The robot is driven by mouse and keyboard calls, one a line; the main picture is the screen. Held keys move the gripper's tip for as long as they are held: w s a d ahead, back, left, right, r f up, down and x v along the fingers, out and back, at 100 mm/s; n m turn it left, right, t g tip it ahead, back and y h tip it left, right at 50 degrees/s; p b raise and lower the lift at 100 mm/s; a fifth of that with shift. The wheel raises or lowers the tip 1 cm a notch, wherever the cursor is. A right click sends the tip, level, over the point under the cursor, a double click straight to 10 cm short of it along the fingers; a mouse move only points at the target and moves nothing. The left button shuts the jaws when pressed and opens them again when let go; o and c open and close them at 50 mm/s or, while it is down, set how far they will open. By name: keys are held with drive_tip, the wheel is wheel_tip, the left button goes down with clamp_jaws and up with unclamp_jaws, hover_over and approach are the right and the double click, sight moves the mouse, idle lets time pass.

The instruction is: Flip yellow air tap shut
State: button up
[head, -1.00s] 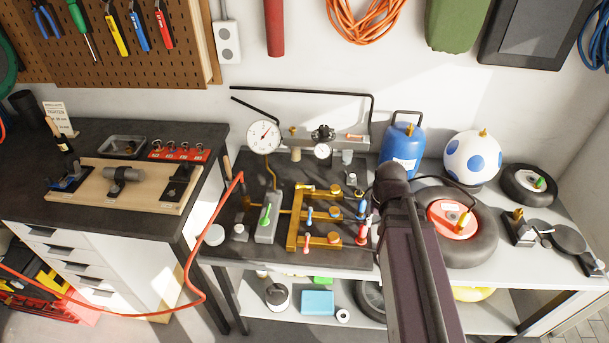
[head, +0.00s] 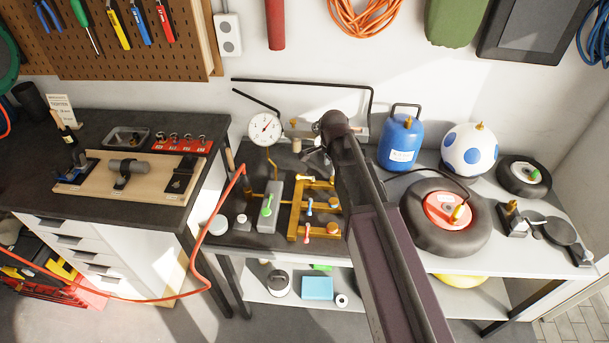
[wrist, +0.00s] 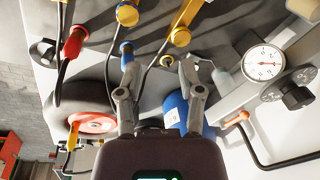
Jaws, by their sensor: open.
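The yellow tap lever (head: 305,178) is on the top branch of the brass manifold (head: 293,215), above the blue lever (head: 309,206) and the red lever (head: 307,233). My gripper (head: 312,154) is just above and behind the yellow lever in the head view, apart from it and partly hidden by my arm. In the wrist view my gripper (wrist: 159,70) has its fingers spread with nothing held between them. A brass knob (wrist: 180,37) and yellow branch lie beyond the fingertips there. I cannot make out the yellow lever in the wrist view.
A pressure gauge (head: 265,128) rises behind. A blue tank (head: 401,140) and a wheel (head: 446,218) are to the right.

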sight(305, 177)
drive_tip(key=w+a+m, duration=0.5)
drive_tip(key=a, duration=0.3)
drive_tip(key=shift+w+a+m, duration=0.15)
drive_tip(key=shift+a+m, duration=0.2)
drive_tip(key=shift+m, duration=0.05)
drive_tip(key=shift+f, duration=0.15)
drive_tip(key=w+f+b, duration=0.1)
drive_tip(key=f+b, duration=0.7)
drive_tip(key=b, duration=0.1)
drive_tip(key=w+f+b, duration=0.1)
drive_tip(key=f+b, duration=0.3)
drive_tip(key=f, duration=0.1)
drive_tip(key=shift+w, duration=0.35)
drive_tip(key=shift+f, duration=0.1)
clamp_jaws()
idle(0.3)
